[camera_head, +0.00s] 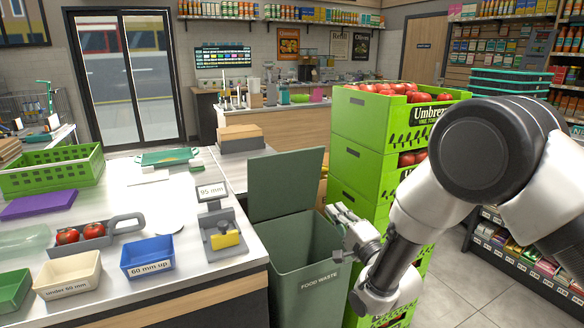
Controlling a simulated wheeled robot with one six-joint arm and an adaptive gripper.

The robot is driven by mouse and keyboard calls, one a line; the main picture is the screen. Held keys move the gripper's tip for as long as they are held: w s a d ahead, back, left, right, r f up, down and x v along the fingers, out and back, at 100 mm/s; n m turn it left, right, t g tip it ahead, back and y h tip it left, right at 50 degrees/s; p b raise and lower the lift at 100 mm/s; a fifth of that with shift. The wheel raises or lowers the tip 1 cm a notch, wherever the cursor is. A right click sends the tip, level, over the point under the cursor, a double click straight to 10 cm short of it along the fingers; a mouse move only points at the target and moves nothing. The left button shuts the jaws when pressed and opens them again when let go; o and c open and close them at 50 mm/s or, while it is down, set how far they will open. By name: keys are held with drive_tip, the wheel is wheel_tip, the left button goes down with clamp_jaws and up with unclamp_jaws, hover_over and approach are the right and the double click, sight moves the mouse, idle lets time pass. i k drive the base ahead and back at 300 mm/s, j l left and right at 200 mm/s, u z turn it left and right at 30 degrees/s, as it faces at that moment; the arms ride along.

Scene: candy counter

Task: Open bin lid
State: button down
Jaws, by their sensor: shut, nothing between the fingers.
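The dark green bin (316,285), marked FOOD WASTE, stands on the floor beside the counter's right end. Its lid (285,183) is raised and stands nearly upright at the back of the bin, so the top is open. I see the inner walls, but not the bottom. My gripper (337,213) is shut and empty at the right side of the bin's opening, in front of the stacked crates. It is apart from the raised lid. Whether it touches the bin's rim is unclear.
Green crates of tomatoes (362,158) are stacked just behind and right of the bin. The counter (190,266) at left holds a scale (222,232), a blue tray (147,257), a cream tray (69,276) and a green basket (52,171). Floor (470,285) is clear at lower right.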

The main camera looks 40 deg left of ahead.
sight(280, 184)
drive_tip(key=i+j, duration=0.15)
drive_tip(key=j, duration=0.2)
drive_tip(key=i+j, duration=0.15)
drive_tip(key=j, duration=0.2)
drive_tip(key=i+j, duration=0.15)
drive_tip(key=j, duration=0.2)
drive_tip(key=i+j, duration=0.15)
drive_tip(key=j, duration=0.2)
